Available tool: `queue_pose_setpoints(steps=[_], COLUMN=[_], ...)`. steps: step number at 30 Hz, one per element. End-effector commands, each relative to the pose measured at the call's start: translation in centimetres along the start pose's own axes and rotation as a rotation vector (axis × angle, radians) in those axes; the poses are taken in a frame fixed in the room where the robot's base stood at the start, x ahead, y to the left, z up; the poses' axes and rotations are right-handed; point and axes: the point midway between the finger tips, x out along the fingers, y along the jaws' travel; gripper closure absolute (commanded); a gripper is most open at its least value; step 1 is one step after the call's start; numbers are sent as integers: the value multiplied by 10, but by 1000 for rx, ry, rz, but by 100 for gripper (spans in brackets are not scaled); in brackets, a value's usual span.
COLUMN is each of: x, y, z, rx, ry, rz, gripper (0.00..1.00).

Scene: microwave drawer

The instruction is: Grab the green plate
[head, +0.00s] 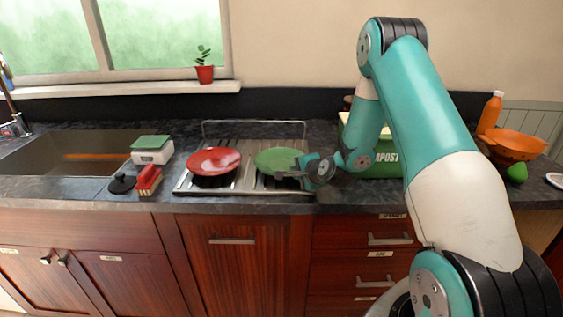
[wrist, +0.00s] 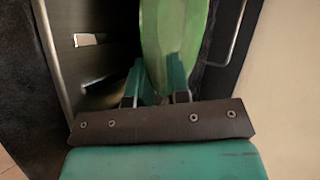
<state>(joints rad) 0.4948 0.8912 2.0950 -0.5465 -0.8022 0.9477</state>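The green plate (head: 276,158) lies on the ribbed metal drainer (head: 236,189), to the right of the red plate. My gripper (head: 289,174) is at the green plate's front right edge in the head view, covering part of its rim. In the wrist view the green plate (wrist: 174,42) reaches down between the two fingers of my gripper (wrist: 156,82). The fingers stand apart, one on each side of the rim. A gap shows between them, and I see no clear grip. Contact with the plate is hard to make out.
The red plate (head: 213,161) sits on the drainer's left half. A wire rail (head: 253,122) stands behind the plates. A green and white bin (head: 379,164) is close to the right of my gripper. A scale (head: 152,151) and red brush (head: 148,180) lie left, beside the sink (head: 68,151).

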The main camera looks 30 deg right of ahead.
Motion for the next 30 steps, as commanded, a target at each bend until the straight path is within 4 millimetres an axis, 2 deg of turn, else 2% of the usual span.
queue_pose_setpoints(steps=[5, 6, 8, 9, 22, 26, 30], x=[1, 1, 1, 1, -1, -7, -21], y=[0, 0, 0, 0, -4, -16, -43], z=[0, 0, 0, 0, 0, 0, 0], rx=[0, 0, 0, 0, 0, -2, -4], ry=[0, 0, 0, 0, 1, 0, 1], rz=[0, 0, 0, 0, -3, -6, -11], gripper=[83, 85, 99, 100, 100, 100, 100])
